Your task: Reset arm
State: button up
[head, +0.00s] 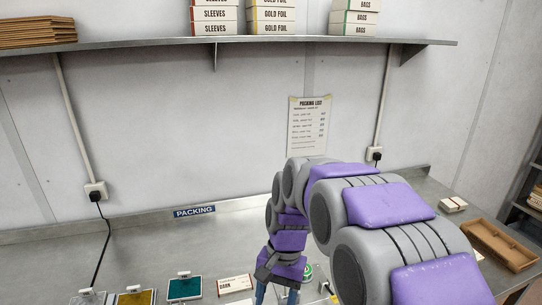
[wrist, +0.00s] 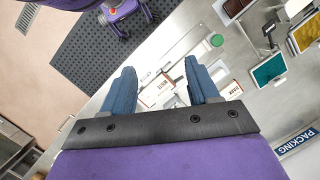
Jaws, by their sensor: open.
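My arm, purple and grey, reaches out over the steel bench (head: 140,235) in the head view and bends down at its far end. My gripper (head: 277,294) points down over the bench near the bottom edge, its blue fingers partly cut off by the frame. In the wrist view my gripper (wrist: 161,88) is open, its two blue fingers wide apart. Nothing is held between them. Small white boxes (wrist: 156,91) lie on the bench beyond the fingers, apart from them as far as I can tell.
Trays with yellow (head: 136,298) and teal (head: 184,289) contents stand left of my gripper. A labelled white box (head: 234,284) is beside it. A green-lidded container (wrist: 217,40) is close by. A brown tray (head: 500,244) lies at right. A loaded shelf (head: 230,40) hangs above.

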jog(key=s+d+f+n+b, duration=0.1)
jog(key=s+d, duration=0.3)
jog(key=s, duration=0.4)
jog(key=s+d+f+n+h, duration=0.1)
jog(key=s+d, duration=0.3)
jog(key=s, duration=0.4)
jog(key=s+d+f+n+t+b, duration=0.1)
jog(key=s+d, duration=0.4)
jog(key=s, duration=0.3)
jog(key=shift+f+h+b, duration=0.2)
jog(key=shift+h+b, duration=0.1)
jog(key=shift+b, duration=0.05)
